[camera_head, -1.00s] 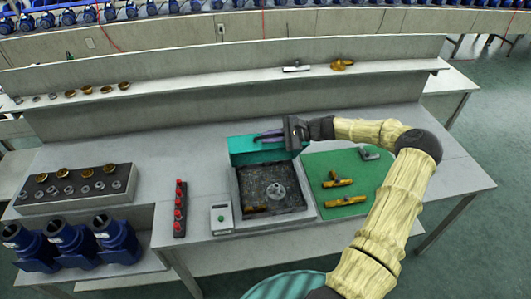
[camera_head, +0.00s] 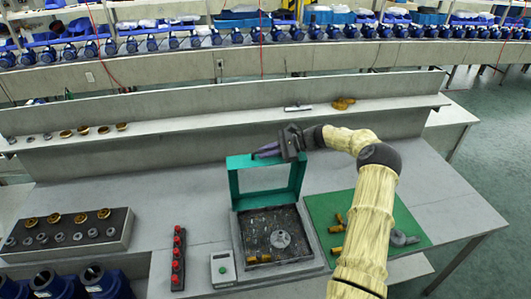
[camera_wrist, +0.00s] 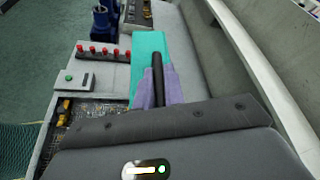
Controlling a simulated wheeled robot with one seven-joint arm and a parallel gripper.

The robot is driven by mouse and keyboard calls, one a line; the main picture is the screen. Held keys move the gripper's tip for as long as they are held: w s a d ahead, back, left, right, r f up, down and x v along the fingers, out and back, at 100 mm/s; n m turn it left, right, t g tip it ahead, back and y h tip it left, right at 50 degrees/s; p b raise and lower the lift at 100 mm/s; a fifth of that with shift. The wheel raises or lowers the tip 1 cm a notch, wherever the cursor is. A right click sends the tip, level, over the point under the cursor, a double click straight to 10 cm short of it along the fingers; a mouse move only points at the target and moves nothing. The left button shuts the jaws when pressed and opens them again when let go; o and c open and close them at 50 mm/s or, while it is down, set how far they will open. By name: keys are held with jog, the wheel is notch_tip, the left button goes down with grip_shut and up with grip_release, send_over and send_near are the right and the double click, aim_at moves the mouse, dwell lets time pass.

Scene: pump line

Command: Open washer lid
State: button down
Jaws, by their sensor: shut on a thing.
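The washer (camera_head: 311,262) is a square grey basin set in the workbench. A grey round part (camera_head: 280,239) and brass pieces (camera_head: 259,259) lie in its dark speckled inside. Its teal frame lid (camera_head: 234,188) stands raised at the back edge, close to upright. My gripper (camera_head: 268,150) is at the lid's top edge and shut on it. In the wrist view the teal lid (camera_wrist: 149,46) shows beyond my purple and black fingers (camera_wrist: 157,90). The exact contact is partly hidden by the gripper body.
A green mat (camera_head: 318,207) with brass parts lies right of the washer. A white box with a green button (camera_head: 222,268) and a strip of red buttons (camera_head: 178,257) stand left. A parts rack (camera_head: 68,237) is further left. A shelf (camera_head: 220,117) runs behind.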

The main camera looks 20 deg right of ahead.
jog(key=c, duration=1.5)
grip_release()
jog(key=shift+d+f, duration=0.1)
jog(key=b+v, duration=0.5)
jog(key=v, duration=1.2)
jog(key=shift+s+d, duration=0.15)
jog(key=shift+d, duration=0.05)
